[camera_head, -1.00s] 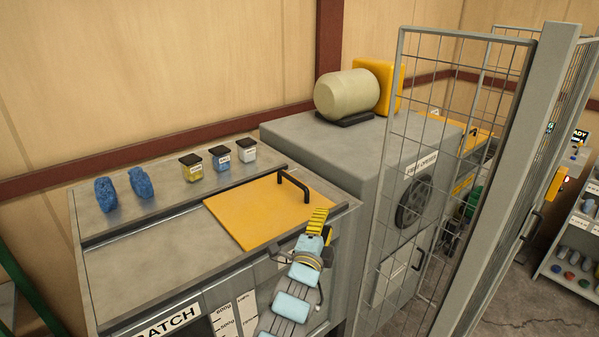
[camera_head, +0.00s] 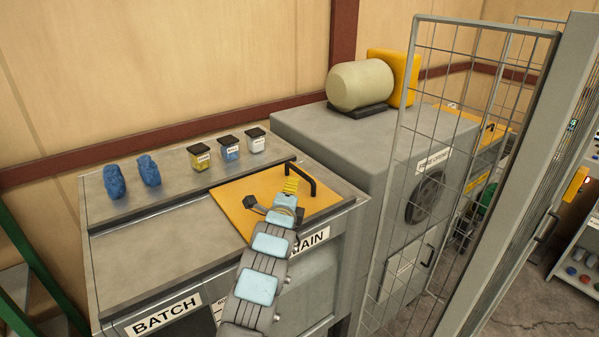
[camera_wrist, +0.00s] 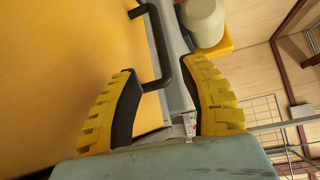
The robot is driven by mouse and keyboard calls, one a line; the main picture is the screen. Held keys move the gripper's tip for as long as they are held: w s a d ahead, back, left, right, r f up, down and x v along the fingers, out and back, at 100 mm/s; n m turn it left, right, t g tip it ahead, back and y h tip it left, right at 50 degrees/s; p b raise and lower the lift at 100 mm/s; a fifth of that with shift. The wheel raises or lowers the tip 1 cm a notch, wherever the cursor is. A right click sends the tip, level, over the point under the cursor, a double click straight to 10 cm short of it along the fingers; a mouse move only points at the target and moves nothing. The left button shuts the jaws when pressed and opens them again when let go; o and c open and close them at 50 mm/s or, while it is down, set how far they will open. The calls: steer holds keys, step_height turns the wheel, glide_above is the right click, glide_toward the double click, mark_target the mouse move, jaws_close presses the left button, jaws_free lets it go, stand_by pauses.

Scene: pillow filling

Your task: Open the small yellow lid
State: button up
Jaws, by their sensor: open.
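The yellow lid (camera_head: 250,205) lies flat and closed on the grey cabinet top. Its black handle (camera_head: 304,176) stands up near its right edge. My gripper (camera_head: 291,186) is over the lid, close to the handle; its fingertips are partly hidden by my arm in the head view. In the wrist view, the yellow-and-black fingers are spread wide, and the handle (camera_wrist: 152,45) shows ahead, between and beyond them. The lid (camera_wrist: 60,70) fills the left of that view. I cannot tell whether a finger touches the handle; nothing is gripped.
Two blue rolled pieces (camera_head: 132,175) and three small labelled jars (camera_head: 229,150) stand along the back of the cabinet top. A taller grey machine with a cream cylinder (camera_head: 360,85) stands to the right. A wire mesh fence (camera_head: 450,120) rises in front of it.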

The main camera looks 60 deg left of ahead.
mark_target(299, 173)
steer(key=shift+x, duration=0.9)
steer(key=shift+p+x, duration=1.05)
steer(key=shift+x, duration=4)
steer(key=shift+w+a+f, duration=0.15)
steer(key=shift+w+a, duration=0.2)
steer(key=shift+w, duration=0.05)
steer(key=shift+f, duration=0.15)
jaws_close()
